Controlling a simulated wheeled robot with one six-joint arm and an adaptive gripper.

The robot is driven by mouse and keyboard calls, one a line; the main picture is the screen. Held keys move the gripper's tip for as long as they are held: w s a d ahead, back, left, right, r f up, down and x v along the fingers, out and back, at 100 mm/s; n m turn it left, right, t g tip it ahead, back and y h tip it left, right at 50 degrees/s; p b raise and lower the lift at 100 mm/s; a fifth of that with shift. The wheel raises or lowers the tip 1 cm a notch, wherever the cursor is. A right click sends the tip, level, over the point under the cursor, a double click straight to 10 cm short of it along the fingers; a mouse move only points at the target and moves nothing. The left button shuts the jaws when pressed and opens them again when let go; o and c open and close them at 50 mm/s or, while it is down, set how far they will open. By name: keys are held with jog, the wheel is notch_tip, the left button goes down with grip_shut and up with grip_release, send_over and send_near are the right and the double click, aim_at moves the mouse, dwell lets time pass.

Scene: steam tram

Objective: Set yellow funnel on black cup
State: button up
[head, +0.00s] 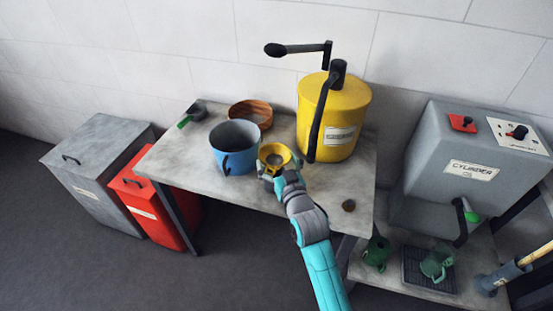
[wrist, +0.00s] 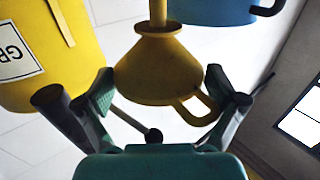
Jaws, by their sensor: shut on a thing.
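The yellow funnel (head: 275,154) is in my gripper (head: 277,174), wide mouth up, over the front part of the grey table. In the wrist view, which is upside down, the funnel (wrist: 160,70) sits between the two fingers (wrist: 157,88), its spout pointing away from the wide mouth and its loop handle to one side. My gripper is shut on it. No other black cup is plain to see.
A blue pot (head: 233,152) stands just left of the funnel, with a brown bowl (head: 250,112) behind it. A yellow tank (head: 343,125) with a crank stands to the right. A small dark round thing (head: 348,205) lies at the table's right front.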

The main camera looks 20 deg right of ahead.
jog(key=shift+f, duration=2.4)
dwell(0.5)
jog(key=o, duration=1.4)
jog(key=shift+s, duration=0.15)
jog(key=shift+s+r, duration=0.2)
jog(key=shift+s, duration=0.6)
jog(key=shift+s+r, duration=0.2)
jog(key=shift+s, duration=0.6)
jog(key=shift+s+r, duration=0.2)
jog(key=shift+s, duration=0.6)
notch_tip(320, 180, up, 6)
